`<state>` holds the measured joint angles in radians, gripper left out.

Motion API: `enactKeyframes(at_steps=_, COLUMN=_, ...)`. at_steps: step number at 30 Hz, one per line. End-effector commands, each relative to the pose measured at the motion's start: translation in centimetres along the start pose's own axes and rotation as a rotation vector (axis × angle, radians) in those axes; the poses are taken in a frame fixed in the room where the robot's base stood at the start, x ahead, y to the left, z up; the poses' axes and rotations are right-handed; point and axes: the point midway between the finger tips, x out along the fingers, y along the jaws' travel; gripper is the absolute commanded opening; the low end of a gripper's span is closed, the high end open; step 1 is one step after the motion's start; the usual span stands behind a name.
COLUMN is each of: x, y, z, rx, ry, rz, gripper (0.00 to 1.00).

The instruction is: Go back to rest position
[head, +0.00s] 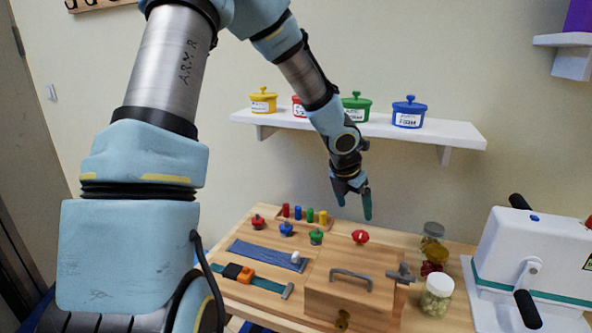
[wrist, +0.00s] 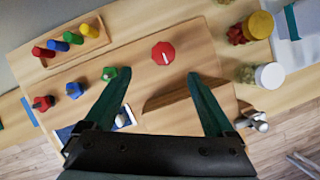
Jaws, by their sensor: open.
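My gripper (head: 352,200) hangs at the end of my arm, above the back of the wooden table (head: 240,299) in the head view. In the wrist view my gripper (wrist: 158,86) shows two green fingers spread wide with nothing between them. A red octagonal knob (head: 360,237) stands on the tabletop below it. In the wrist view this red knob (wrist: 163,53) lies just beyond the fingertips. A green knob (head: 316,237) and a blue knob (head: 286,229) stand farther left, apart from my gripper.
A wooden box (head: 345,302) with a grey handle stands at the table's front. Jars, such as a white-lidded one (head: 437,296), and a white machine (head: 535,262) are at right. A wall shelf (head: 360,127) with coloured pots is behind my arm. A peg rack (head: 305,223) is at the back.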

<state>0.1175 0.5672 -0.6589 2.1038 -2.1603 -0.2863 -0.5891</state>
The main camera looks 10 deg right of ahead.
Motion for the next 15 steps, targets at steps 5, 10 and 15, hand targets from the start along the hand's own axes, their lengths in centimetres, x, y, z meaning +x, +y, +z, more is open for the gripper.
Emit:
enactKeyframes(at_steps=5, x=-1.6, y=3.3, z=-0.6, rx=0.295, ry=-0.055, rz=0.084, gripper=0.89)
enactKeyframes(at_steps=10, x=-4.3, y=6.4, z=-2.6, rx=0.747, ry=-0.079, rz=0.153, gripper=0.89)
enactKeyframes(at_steps=15, x=-7.0, y=7.8, z=-6.5, rx=1.193, ry=-0.042, rz=0.150, gripper=0.89)
